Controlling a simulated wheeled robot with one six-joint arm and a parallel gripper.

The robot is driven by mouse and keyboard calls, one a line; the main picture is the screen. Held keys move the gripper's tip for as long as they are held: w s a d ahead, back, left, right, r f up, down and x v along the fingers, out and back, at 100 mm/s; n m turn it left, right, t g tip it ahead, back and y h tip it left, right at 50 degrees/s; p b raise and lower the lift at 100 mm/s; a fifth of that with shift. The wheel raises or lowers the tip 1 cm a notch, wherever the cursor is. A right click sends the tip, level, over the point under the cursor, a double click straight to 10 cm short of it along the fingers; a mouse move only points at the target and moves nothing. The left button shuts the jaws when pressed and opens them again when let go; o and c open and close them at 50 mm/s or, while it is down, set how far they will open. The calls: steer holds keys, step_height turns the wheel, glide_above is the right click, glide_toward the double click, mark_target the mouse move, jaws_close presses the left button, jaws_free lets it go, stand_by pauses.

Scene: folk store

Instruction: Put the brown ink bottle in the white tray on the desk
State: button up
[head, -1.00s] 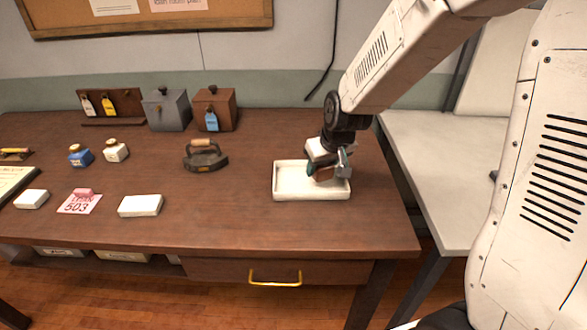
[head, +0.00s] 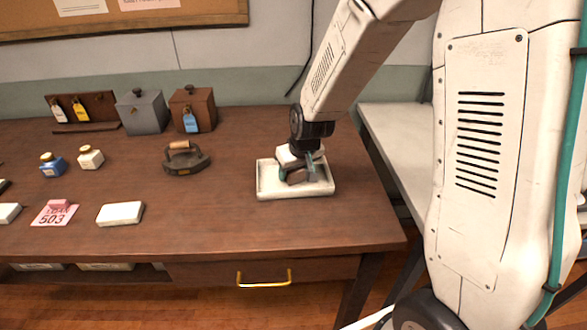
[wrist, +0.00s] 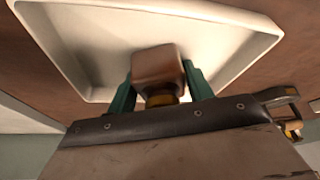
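The white tray (head: 264,188) lies on the right part of the wooden desk; its rim also shows in the wrist view (wrist: 62,60). My gripper (head: 297,174) points down over the tray. In the wrist view, its two green fingers (wrist: 160,88) are on either side of the brown ink bottle (wrist: 157,66) and appear to touch it. The bottle's gold cap faces my palm. The bottle is within the tray's outline; whether its base touches the tray floor I cannot tell. In the head view my gripper mostly hides the bottle.
A black iron (head: 186,158) stands left of the tray. Blue (head: 52,165) and white (head: 90,157) ink bottles stand farther left. A white block (head: 120,213) lies near the front. Grey (head: 142,112) and brown (head: 192,108) boxes stand at the back. The desk between iron and tray is clear.

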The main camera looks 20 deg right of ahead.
steer(key=shift+o, duration=1.2)
steer(key=shift+r, duration=0.1)
steer(key=shift+r, duration=0.2)
steer(key=a+v, duration=0.1)
steer(key=v, duration=1.1)
steer(key=s+d+r+g, duration=0.1)
steer(key=s+r, duration=0.3)
steer(key=s, duration=0.9)
steer(key=s+d+r+m+g, duration=0.1)
steer(key=s+r, duration=0.3)
steer(key=s, duration=0.9)
steer(key=shift+s+d+g+h, duration=0.15)
steer(key=shift+d+g+h, duration=0.15)
steer(key=shift+d+g, duration=0.35)
steer(key=shift+r, duration=0.15)
